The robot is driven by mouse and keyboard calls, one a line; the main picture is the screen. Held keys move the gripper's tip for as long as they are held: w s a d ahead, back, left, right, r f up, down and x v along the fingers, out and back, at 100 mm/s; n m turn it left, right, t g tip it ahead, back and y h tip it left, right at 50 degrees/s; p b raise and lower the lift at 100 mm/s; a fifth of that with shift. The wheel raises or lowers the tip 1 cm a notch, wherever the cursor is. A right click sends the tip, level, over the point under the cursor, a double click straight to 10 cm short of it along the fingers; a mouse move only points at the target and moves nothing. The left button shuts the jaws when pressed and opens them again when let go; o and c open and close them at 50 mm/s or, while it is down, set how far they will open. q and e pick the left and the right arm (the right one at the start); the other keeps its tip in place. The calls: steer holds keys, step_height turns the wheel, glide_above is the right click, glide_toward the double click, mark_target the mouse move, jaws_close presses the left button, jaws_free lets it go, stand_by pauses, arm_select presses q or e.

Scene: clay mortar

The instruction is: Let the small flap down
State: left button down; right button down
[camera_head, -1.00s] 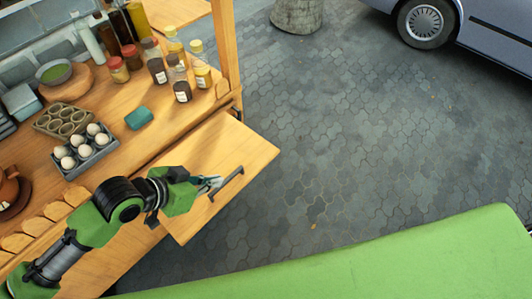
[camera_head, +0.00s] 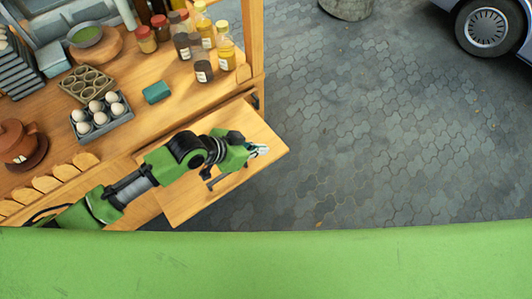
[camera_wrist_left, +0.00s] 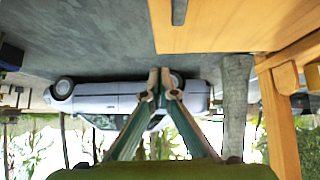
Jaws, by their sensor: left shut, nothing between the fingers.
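The small flap (camera_head: 246,122) is a light wooden panel sticking out from the side of the wooden counter, and I cannot tell its exact tilt. Its dark bar handle (camera_head: 214,181) is partly hidden behind my left arm. My left gripper (camera_head: 263,149) is shut and empty, over the flap's outer right edge and apart from the handle. In the left wrist view, which is upside down, the closed fingertips (camera_wrist_left: 160,72) point at open background. The flap (camera_wrist_left: 235,25) and handle (camera_wrist_left: 179,10) lie at the top there. My right gripper is out of view.
The counter (camera_head: 185,97) carries several bottles (camera_head: 203,65), an egg tray (camera_head: 101,116), a teal block (camera_head: 156,92) and a clay pot (camera_head: 17,140). A wooden post (camera_head: 252,35) rises at its corner. Open paving (camera_head: 370,140) lies to the right, with a parked car (camera_head: 488,27) beyond.

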mark_target(275, 157)
arm_select(q)
steer(key=f, duration=0.1)
steer(key=d+f, duration=0.1)
steer(key=w+f+p, duration=0.1)
steer(key=f, duration=0.1)
steer(key=shift+d, duration=0.35)
steer(key=shift+f, duration=0.9)
steer(key=shift+f, duration=0.1)
